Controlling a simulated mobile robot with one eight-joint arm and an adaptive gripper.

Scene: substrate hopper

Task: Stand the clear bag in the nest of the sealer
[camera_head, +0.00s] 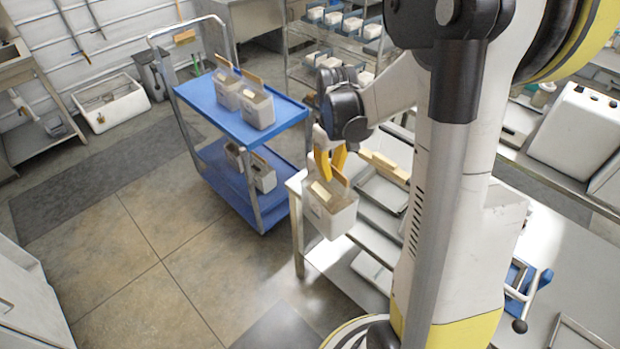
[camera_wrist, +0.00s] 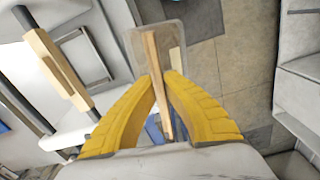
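My gripper (camera_head: 328,155), with yellow fingers, is shut on the top of a clear bag (camera_head: 333,217). The bag hangs upright in the air by the corner of the metal table, with pale contents, a tan strip at its top and a pale label. In the wrist view my gripper (camera_wrist: 163,82) has the tan strip between its fingers, and the bag (camera_wrist: 137,45) shows beyond them. A bar with a wooden grip (camera_head: 385,167) lies over a metal frame on the table. I cannot tell whether this or the blue lever device (camera_head: 522,278) is the sealer.
A blue cart (camera_head: 205,101) with similar bags on both shelves stands at the left. The metal table (camera_head: 356,262) extends under and behind my arm. A rack (camera_head: 300,40) with several filled containers stands at the back. The tiled floor at front left is clear.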

